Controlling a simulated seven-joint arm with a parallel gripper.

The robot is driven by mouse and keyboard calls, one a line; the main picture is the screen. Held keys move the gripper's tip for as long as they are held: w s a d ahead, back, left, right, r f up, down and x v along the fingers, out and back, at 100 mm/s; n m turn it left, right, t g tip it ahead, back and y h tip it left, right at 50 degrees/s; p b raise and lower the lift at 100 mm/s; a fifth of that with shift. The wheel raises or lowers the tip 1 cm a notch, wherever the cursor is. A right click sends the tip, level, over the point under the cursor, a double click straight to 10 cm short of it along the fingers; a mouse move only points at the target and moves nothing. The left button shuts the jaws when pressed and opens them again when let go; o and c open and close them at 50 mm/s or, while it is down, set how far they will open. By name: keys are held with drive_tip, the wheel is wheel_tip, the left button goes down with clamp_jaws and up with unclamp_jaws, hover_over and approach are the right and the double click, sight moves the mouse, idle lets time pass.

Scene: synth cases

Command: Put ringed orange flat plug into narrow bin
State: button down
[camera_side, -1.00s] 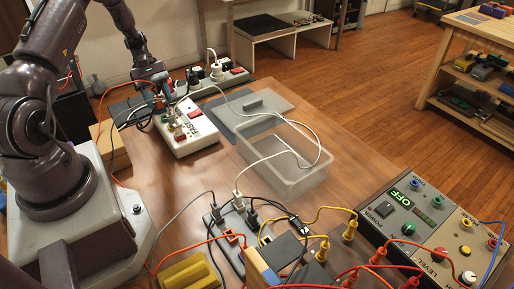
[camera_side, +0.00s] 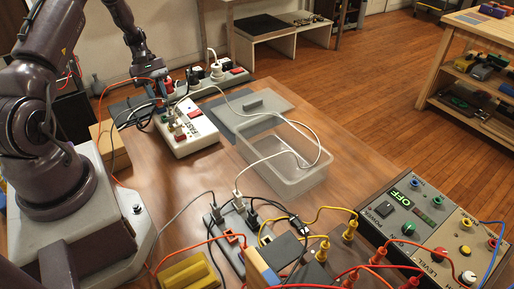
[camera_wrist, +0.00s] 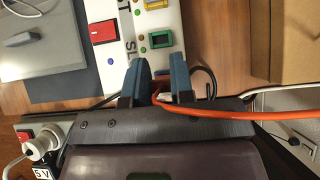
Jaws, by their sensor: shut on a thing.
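My gripper (camera_side: 161,99) is at the white "FAST" box (camera_side: 188,130), near its back left corner in the side view. In the wrist view my gripper (camera_wrist: 160,82) has its two blue fingers close together, over the edge of the white box. An orange cable (camera_wrist: 235,114) runs in between the fingers. The orange plug (camera_wrist: 158,94) at its end is mostly hidden by the fingers; I cannot make out its ring. A clear plastic bin (camera_side: 264,180) stands open on the table, right of the white box, with a white cable draped across it.
A grey lid (camera_side: 270,116) with a handle lies behind the bin. A power strip with several plugs (camera_side: 217,75) is behind the white box. Another strip (camera_side: 229,235) and crossing cables fill the front. A control panel (camera_side: 420,215) is at right. Bare table lies left of the bin.

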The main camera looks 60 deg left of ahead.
drive_tip(key=shift+r, duration=1.35)
drive_tip(key=w+d+r, duration=0.3)
drive_tip(key=w+d, duration=0.6)
drive_tip(key=d, duration=0.5)
drive_tip(key=w+d+r, duration=0.2)
drive_tip(key=w+d, duration=0.7)
drive_tip(key=d, duration=0.5)
drive_tip(key=shift+w+d+f, duration=0.15)
drive_tip(key=shift+f, duration=2.25)
drive_tip(key=c, duration=0.9)
unclamp_jaws()
